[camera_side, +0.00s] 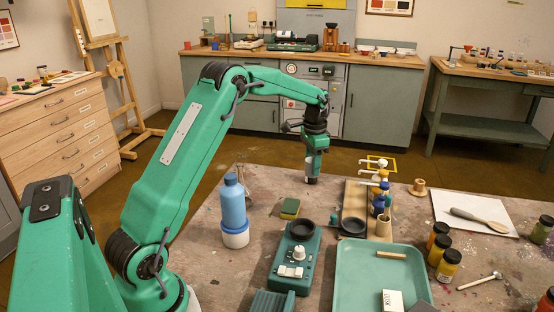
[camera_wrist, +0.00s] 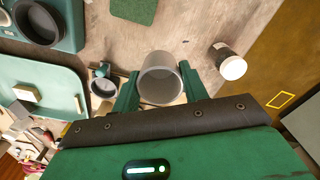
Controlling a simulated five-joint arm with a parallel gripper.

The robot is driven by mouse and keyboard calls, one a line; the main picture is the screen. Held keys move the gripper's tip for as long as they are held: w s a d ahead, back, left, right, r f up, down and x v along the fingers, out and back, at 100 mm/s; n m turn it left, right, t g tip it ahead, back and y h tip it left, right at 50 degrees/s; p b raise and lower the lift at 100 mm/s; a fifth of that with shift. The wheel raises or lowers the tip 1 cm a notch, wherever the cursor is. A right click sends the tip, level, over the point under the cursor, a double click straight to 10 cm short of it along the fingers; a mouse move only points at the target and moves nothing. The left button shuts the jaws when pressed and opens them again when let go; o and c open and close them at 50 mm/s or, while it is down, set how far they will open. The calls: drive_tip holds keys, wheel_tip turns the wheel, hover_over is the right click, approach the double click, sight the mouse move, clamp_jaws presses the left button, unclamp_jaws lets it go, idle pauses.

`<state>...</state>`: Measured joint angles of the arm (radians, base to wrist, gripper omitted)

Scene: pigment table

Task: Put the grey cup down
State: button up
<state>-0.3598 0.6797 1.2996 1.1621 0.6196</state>
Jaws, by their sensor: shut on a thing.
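My gripper (camera_side: 313,170) is over the far part of the table (camera_side: 205,275), left of the wooden board, pointing down. In the wrist view, both green fingers (camera_wrist: 160,92) are closed on opposite sides of the grey cup (camera_wrist: 161,80). The cup's open mouth faces the camera and it looks empty inside.
A blue bottle (camera_side: 232,205) stands to the left. A green sponge (camera_side: 290,208) and a teal device (camera_side: 297,258) are nearer the camera. A wooden board (camera_side: 354,198) with small jars is to the right, beyond a teal tray (camera_side: 345,280). A white-topped container (camera_wrist: 231,68) shows in the wrist view.

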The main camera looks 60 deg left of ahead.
drive_tip(key=shift+m, duration=0.3)
drive_tip(key=s+a+f, duration=0.1)
drive_tip(key=a+f, duration=0.1)
drive_tip(key=a, duration=0.4)
drive_tip(key=s+a+f, duration=0.2)
drive_tip(key=a, duration=0.4)
drive_tip(key=s+a+f, duration=0.2)
drive_tip(key=a+f, duration=0.1)
drive_tip(key=a, duration=0.4)
drive_tip(key=shift+a, duration=0.1)
drive_tip(key=shift+f, duration=1.95)
drive_tip(key=shift+f, duration=0.15)
drive_tip(key=o, duration=1)
